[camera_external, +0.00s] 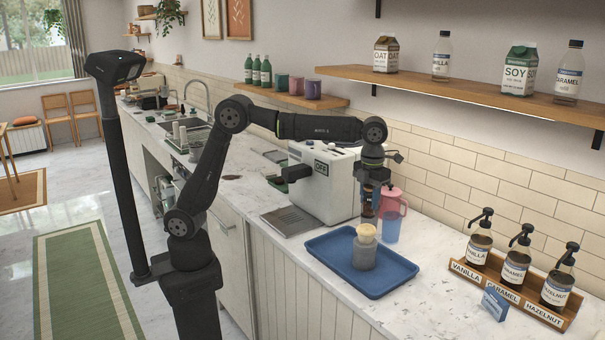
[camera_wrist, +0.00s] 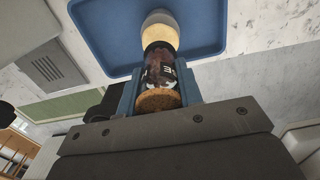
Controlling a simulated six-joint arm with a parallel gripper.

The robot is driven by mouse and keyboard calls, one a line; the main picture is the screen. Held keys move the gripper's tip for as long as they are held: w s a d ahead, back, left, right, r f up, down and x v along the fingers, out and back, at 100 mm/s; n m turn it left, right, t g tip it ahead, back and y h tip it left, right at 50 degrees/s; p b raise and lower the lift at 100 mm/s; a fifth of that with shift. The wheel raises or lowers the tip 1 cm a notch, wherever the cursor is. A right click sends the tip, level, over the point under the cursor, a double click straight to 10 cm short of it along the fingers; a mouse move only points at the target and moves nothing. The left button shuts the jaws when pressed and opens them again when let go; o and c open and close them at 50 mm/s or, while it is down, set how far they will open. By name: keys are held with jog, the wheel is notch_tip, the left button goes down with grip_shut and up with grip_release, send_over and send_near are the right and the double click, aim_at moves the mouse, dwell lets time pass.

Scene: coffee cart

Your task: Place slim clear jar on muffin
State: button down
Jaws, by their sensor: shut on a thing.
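My gripper (camera_external: 369,208) is shut on a slim clear jar (camera_wrist: 160,68) with dark contents and a cork-coloured end. In the wrist view the jar lies between the two blue fingers; in the external view it shows as a small dark brown shape (camera_external: 368,203) under the wrist. Below it, a grey container with a cream rounded top (camera_external: 365,234) stands upright on the blue tray (camera_external: 325,248). The cream top also shows past the jar in the wrist view (camera_wrist: 159,34). I cannot tell clearly whether this is the muffin. The jar looks apart from it.
A blue cup (camera_external: 391,228) and a pink pitcher (camera_external: 395,200) stand close behind the tray. A white coffee machine (camera_external: 328,188) is at its left. A rack (camera_external: 552,312) of syrup bottles stands at the right. The tray's left part is bare.

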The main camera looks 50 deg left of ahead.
aim_at(369, 208)
jog(key=shift+f, duration=1.7)
jog(key=shift+f, duration=0.15)
jog(key=c, duration=1)
grip_release()
notch_tip(369, 208, up, 12)
jog(key=shift+r, duration=0.15)
jog(key=shift+f, duration=4)
